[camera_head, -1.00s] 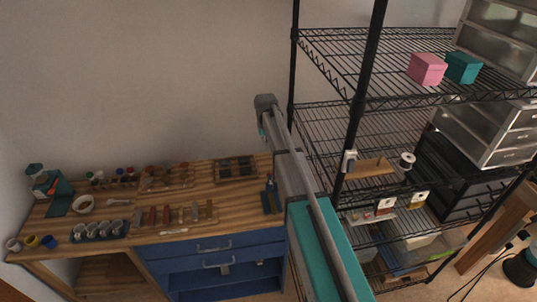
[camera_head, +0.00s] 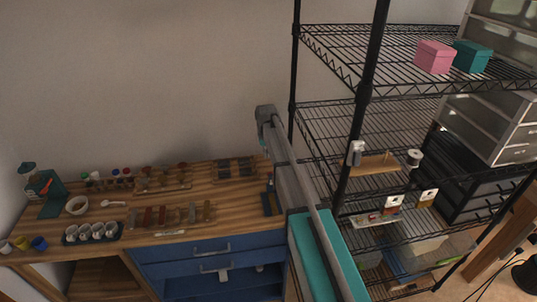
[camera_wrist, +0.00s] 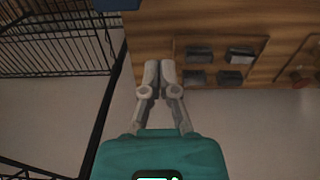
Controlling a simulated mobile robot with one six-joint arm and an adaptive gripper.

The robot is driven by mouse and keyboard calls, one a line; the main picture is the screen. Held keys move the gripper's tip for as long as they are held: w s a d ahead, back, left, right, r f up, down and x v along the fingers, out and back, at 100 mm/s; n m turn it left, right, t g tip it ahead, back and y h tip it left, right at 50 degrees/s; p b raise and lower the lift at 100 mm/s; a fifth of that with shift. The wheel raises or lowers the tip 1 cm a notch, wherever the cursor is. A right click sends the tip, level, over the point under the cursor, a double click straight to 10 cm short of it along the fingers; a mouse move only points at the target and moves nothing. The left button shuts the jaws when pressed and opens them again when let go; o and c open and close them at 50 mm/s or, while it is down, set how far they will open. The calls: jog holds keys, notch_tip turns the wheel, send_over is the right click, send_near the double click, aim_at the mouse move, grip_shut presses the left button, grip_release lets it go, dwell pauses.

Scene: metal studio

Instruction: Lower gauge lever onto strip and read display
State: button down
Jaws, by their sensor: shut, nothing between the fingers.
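My gripper (camera_wrist: 160,70) shows in the wrist view with its two grey fingers together and nothing between them. It is over the bench's edge, beside a board with dark blocks; in the head view I cannot make it out behind my arm. A teal upright device (camera_head: 48,196) stands at the left end of the wooden bench, and a small dark blue stand (camera_head: 268,203) is at the right end. I cannot tell which is the gauge; no lever or display is readable. Several coloured strips lie on a rack (camera_head: 172,217) mid-bench; which is the task's strip is unclear.
The wooden bench (camera_head: 225,198) also holds a white bowl (camera_head: 77,205), a tray of cups (camera_head: 92,232) and a board of dark blocks (camera_head: 237,168). A black wire shelf (camera_head: 330,125) stands close right of my arm, with pink (camera_head: 434,57) and teal (camera_head: 472,57) boxes.

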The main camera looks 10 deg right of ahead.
aim_at(268, 183)
jog(key=shift+s+f+b, duration=1.85)
jog(key=shift+f, duration=0.3)
jog(key=shift+d, duration=0.4)
jog(key=shift+s+a, duration=0.1)
jog(key=shift+a, duration=0.45)
jog(key=shift+s, duration=0.15)
